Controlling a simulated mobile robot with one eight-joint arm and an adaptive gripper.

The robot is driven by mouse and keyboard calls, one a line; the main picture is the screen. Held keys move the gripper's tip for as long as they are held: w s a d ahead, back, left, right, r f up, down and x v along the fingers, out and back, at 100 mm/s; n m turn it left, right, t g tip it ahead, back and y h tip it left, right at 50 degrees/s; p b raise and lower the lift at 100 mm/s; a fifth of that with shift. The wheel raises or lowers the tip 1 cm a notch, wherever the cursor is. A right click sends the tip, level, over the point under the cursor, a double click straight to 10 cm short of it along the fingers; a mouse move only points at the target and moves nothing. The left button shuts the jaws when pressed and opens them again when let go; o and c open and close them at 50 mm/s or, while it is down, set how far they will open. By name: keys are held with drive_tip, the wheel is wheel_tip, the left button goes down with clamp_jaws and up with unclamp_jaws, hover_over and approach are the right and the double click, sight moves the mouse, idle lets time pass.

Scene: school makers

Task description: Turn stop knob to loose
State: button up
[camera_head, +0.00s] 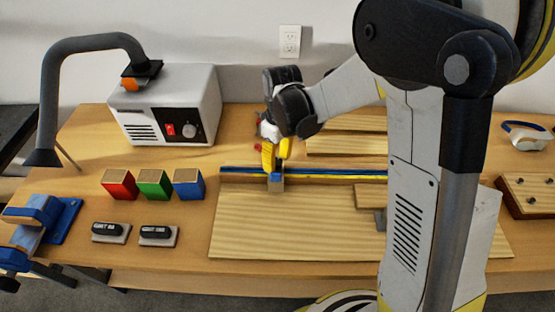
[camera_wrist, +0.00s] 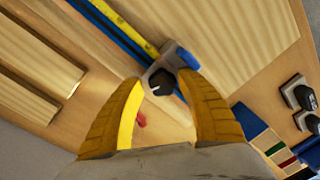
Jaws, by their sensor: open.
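The stop (camera_head: 276,186) sits on the blue rail with the yellow scale at the left part of the wooden board. In the wrist view it is a grey and blue block (camera_wrist: 181,57) astride the rail, with a dark knob (camera_wrist: 162,83) on its near side. My gripper (camera_head: 275,170) is open, its yellow fingers pointing down at the stop. In the wrist view the gripper's fingertips (camera_wrist: 162,82) are on either side of the knob, with gaps showing. I cannot tell whether either finger touches it. The knob is hidden in the head view.
Red, green and blue blocks (camera_head: 154,185) and two labelled dark-topped items (camera_head: 158,235) lie left of the board. A white fume extractor (camera_head: 190,105) stands behind, and a blue vise (camera_head: 45,220) is at the far left. Wooden planks (camera_head: 345,143) lie behind the rail.

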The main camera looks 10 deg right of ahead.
sight(279, 159)
drive_tip(key=shift+s+a, duration=0.1)
drive_tip(key=shift+w+d+r, duration=0.15)
drive_tip(key=shift+r, duration=1.85)
drive_tip(key=shift+w+d+r, duration=0.15)
drive_tip(key=shift+r, duration=1.85)
